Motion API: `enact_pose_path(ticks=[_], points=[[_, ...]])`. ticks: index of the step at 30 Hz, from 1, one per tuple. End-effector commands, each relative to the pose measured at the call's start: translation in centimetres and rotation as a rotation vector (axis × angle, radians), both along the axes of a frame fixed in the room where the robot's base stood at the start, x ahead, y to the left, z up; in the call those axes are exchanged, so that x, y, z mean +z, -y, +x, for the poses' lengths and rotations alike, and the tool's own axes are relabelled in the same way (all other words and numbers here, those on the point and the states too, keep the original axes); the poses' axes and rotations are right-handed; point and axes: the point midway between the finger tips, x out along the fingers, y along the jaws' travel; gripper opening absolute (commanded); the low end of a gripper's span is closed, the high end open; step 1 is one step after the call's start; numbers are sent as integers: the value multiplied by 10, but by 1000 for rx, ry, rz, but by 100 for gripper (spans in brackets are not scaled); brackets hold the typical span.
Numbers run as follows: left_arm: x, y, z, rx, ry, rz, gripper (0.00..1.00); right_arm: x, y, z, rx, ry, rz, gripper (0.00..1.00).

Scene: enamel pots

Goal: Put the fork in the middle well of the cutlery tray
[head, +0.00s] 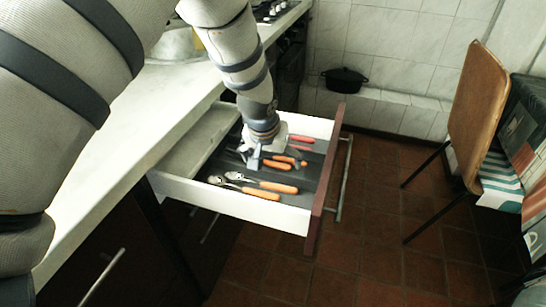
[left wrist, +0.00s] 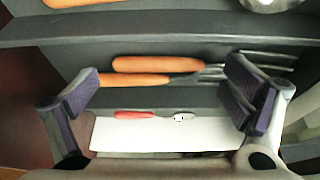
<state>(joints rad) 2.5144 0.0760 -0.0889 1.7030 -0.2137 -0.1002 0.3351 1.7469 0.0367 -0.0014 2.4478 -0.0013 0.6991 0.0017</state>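The dark cutlery tray (head: 219,159) lies in an open white drawer. Two orange-handled forks, one (left wrist: 158,65) and the other (left wrist: 132,79), lie side by side in what looks like the middle well, tines to the right in the left wrist view. In the head view an orange handle (head: 277,164) shows beside my left gripper (head: 262,160), which hides part of the cutlery. In the left wrist view my left gripper (left wrist: 165,95) has its fingers wide apart, with nothing clamped between them; it is pointing down over the tray. My right gripper is in neither view.
Two orange-handled spoons (head: 262,193) lie in the near well. Red-handled cutlery (head: 301,139) lies in the far well. The dark red drawer front (head: 326,178) and white side wall (head: 227,198) bound the space. The pale counter (head: 152,115) is at the left.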

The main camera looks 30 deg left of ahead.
Motion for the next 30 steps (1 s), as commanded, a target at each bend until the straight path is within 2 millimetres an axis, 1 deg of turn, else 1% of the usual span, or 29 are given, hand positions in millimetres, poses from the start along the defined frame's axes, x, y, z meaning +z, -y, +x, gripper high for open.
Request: enact_pose_path(ticks=[5,7,8,12,15,19,23,30], points=[[2,0,0,0,2,0,94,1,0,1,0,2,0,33],[11,1,-2,0,5,0,94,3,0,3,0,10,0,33],[17,1,-4,1,6,0,94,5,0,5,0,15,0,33],[57,5,-17,1,14,0,94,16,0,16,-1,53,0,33],[82,7,-27,-1,15,1,94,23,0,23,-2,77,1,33],[104,10,-38,0,11,0,94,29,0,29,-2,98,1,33],[112,11,-43,1,5,0,94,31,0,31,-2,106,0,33],[111,11,-45,0,0,0,94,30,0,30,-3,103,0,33]])
